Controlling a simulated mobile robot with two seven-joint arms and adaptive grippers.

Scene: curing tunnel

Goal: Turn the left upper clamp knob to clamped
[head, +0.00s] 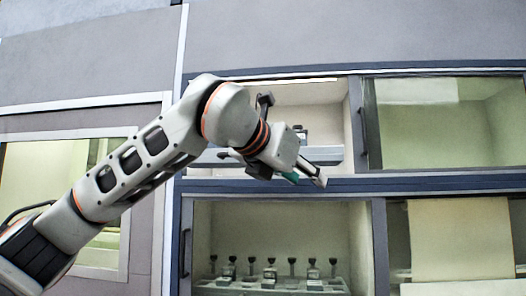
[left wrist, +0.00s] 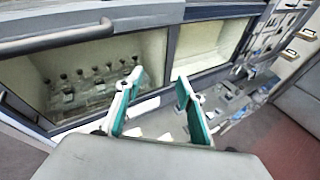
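My left gripper (head: 308,176) is in front of the bar between the upper and lower left compartments. In the left wrist view its two green-padded fingers (left wrist: 157,92) stand apart with nothing between them. In the upper left compartment (head: 325,118), a small dark-topped clamp piece (head: 301,133) shows just behind my wrist. My arm hides much of that compartment, and I cannot tell the knob's setting. My right gripper is not in view.
Several dark-topped clamps (head: 270,270) stand on a pale rack in the lower left compartment. The upper right compartment has a glass panel (head: 440,120). A pale sheet (head: 460,238) hangs at the lower right. Dark frame bars (head: 420,183) edge the openings.

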